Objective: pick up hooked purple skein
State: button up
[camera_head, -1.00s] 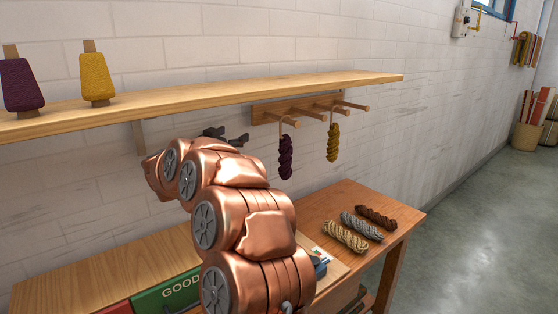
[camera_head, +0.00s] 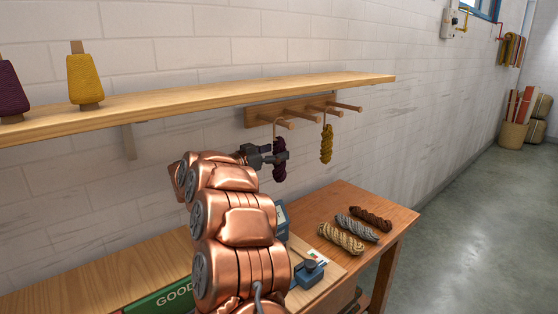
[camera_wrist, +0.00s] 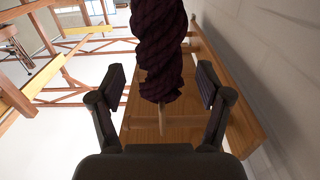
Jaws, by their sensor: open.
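The dark purple skein (camera_head: 280,164) hangs by a loop from a wooden peg on the wall rack (camera_head: 262,115). In the wrist view the purple skein (camera_wrist: 160,45) hangs twisted between and beyond my two fingertips. My gripper (camera_head: 266,156) is at the skein's height in the head view, and its fingers partly cover the skein. In the wrist view my gripper (camera_wrist: 162,88) is open, with one finger on each side of the skein and visible gaps on both sides.
A yellow skein (camera_head: 326,144) hangs on a peg to the right. A shelf (camera_head: 200,101) with yarn cones runs above. Below, a table (camera_head: 390,216) holds brown (camera_head: 371,219), grey (camera_head: 356,228) and cream (camera_head: 340,237) skeins. The wall is close behind the rack.

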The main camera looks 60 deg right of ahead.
jog(key=shift+x, duration=0.9)
jog(key=c, duration=1.2)
jog(key=shift+r, duration=0.15)
